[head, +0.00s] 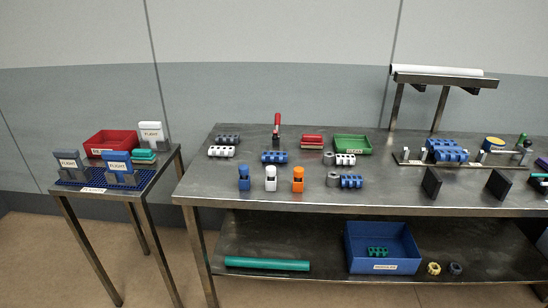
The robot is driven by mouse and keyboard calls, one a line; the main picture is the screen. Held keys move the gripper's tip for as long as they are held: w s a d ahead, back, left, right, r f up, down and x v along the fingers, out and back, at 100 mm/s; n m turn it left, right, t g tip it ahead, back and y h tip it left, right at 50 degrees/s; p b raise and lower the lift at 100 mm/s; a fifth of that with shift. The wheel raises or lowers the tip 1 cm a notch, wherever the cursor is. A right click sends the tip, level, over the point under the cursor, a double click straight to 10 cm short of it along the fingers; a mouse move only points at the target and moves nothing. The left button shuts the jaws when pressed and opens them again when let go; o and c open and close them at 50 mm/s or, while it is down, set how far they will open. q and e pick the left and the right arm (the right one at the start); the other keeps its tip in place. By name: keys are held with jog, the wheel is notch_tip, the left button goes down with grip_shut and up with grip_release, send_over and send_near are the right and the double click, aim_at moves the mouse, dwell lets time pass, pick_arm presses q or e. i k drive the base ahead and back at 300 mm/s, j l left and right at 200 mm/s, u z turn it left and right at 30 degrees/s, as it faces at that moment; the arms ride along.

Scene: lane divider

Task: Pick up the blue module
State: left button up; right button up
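Several blue things stand on the long metal table (220,180), and I cannot tell for certain which one the task calls the blue module. Another blue ribbed block (351,181) lies to the right, next to a grey cylinder (333,180). A larger blue ribbed block (446,153) sits in a metal fixture at the right. Neither of my grippers is in view.
A side table at left holds a red bin (108,143) and labelled FLIGHT pieces. A green tray (353,144) and red-handled tool (277,121) stand at the back. Dark upright plates (431,184) stand front right. A blue bin (383,267) and green tube (267,263) occupy the lower shelf.

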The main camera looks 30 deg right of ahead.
aim_at(267, 156)
jog(key=z, duration=0.4)
jog(key=i+j+z, duration=0.15)
jog(key=z, duration=0.3)
jog(key=i+j+z, duration=0.15)
jog(key=j+z, duration=0.15)
jog(key=z, duration=0.15)
jog(key=i+j+z, duration=0.1)
jog(key=j+z, duration=0.15)
jog(key=z, duration=0.2)
jog(key=j+z, duration=0.3)
jog(key=z, duration=0.15)
